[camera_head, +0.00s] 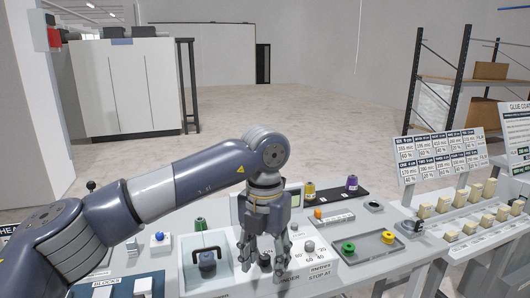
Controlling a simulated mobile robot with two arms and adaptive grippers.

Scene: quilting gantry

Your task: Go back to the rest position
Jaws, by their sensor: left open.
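My left arm comes in from the left and arches over the console. My left gripper (264,246) points down above the middle of the grey panel (335,265), beside a dark knob. Its fingers are open and I see nothing held between them. Whether the fingertips touch the panel is hard to tell. My right gripper is not in view.
A tray with a black-handled item (207,262) stands left of the gripper. Purple and yellow spools (309,188) stand behind it. A tray with green and yellow rings (388,237) and rows of cream blocks (468,228) lie right. Open floor (270,115) lies beyond.

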